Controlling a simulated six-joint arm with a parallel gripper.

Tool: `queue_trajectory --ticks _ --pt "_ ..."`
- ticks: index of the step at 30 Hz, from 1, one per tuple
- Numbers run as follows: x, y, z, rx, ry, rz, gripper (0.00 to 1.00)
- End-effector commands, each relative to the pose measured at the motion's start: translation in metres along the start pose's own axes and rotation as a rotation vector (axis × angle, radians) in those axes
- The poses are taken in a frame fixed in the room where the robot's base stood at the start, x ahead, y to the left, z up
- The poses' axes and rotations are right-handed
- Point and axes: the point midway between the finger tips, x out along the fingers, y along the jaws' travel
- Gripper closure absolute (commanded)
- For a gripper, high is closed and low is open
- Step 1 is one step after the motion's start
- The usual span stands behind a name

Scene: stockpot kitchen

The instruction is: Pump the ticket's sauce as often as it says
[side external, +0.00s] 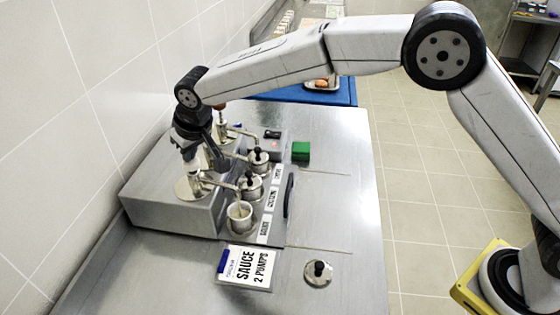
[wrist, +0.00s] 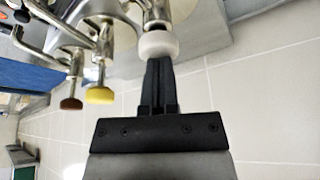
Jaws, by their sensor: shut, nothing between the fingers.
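The ticket (side external: 248,268) lies on the counter and reads "SAUCE 2 PUMPS". A steel dispenser unit (side external: 165,208) against the wall carries three pumps with spouts. In the wrist view their knobs are white (wrist: 158,45), yellow (wrist: 99,95) and brown (wrist: 71,103). My gripper (wrist: 158,66) is shut and empty, its fingertips at the white knob; I cannot tell if they touch. In the side view my gripper (side external: 190,160) is above the nearest pump, pointing down. Below its spout is an open steel pot (side external: 240,214). Labels (side external: 265,228) on the unit are too small to read surely.
Two lidded pots (side external: 251,187) stand behind the open one. A loose lid with a black knob (side external: 318,272) lies on the counter. A green block (side external: 301,151) and a black handle (side external: 289,195) are nearby. The counter's right side (side external: 345,215) is clear.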

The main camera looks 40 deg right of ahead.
Motion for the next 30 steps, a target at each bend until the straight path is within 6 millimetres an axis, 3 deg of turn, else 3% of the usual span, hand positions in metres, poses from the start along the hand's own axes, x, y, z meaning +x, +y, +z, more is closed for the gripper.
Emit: queue_trajectory --ticks 10,30 --pt "-0.001 0.000 0.001 -0.001 -0.007 0.002 1.00" --pt "-0.032 0.000 -0.013 -0.001 -0.003 0.001 1.00"
